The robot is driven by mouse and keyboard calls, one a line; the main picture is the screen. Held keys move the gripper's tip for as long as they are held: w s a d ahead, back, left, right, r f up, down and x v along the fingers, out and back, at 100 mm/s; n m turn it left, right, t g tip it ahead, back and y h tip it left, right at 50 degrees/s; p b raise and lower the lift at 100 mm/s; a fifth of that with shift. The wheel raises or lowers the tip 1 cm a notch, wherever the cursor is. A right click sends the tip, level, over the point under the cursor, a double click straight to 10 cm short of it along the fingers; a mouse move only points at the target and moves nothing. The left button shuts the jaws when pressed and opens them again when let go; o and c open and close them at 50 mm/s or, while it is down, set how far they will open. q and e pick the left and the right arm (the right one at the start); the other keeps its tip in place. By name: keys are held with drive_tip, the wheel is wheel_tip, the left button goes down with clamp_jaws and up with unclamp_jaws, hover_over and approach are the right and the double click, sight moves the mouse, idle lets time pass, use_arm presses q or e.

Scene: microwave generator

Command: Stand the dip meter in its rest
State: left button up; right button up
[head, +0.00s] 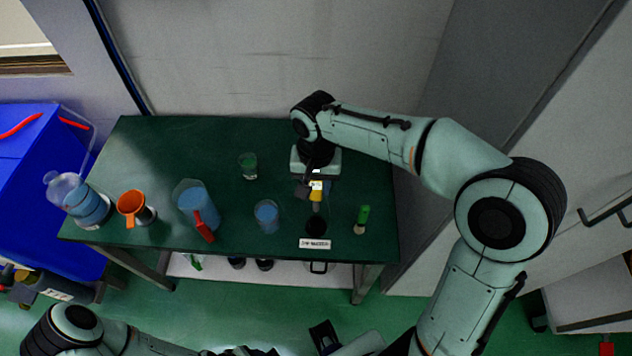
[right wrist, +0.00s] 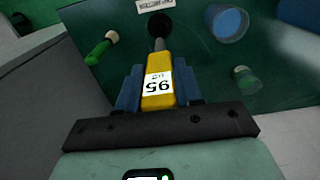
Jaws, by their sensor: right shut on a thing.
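The dip meter (head: 316,192) is yellow with a white display and a grey probe. It also shows in the right wrist view (right wrist: 158,88), where the display reads 95 upside down. My right gripper (head: 316,182) is shut on its yellow body, one blue finger on each side in the wrist view (right wrist: 158,86). The probe points toward the rest (head: 316,226), a dark round holder behind a white label. In the wrist view the probe tip overlaps the edge of the rest's dark opening (right wrist: 160,22); its height above it is unclear. My left gripper's fingers are out of view.
The back right of the table is clear.

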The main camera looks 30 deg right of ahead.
sight(316, 206)
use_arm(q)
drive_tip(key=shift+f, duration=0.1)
use_arm(e)
drive_tip(key=shift+f, duration=0.1)
use_arm(q)
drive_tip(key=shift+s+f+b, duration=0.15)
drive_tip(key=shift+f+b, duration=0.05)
drive_tip(key=shift+b, duration=0.15)
use_arm(e)
drive_tip(key=shift+f, duration=0.35)
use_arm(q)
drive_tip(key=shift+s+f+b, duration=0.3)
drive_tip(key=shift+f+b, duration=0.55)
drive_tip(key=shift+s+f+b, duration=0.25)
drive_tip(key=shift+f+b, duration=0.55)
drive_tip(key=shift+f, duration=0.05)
use_arm(e)
drive_tip(key=shift+f, duration=2.4)
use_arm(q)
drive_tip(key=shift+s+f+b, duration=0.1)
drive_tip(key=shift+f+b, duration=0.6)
use_arm(e)
drive_tip(key=shift+f, duration=1.05)
use_arm(q)
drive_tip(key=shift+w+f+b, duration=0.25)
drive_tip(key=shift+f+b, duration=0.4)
drive_tip(key=shift+b, duration=0.2)
use_arm(e)
drive_tip(key=shift+f, duration=1.15)
drive_tip(key=o, duration=1.1)
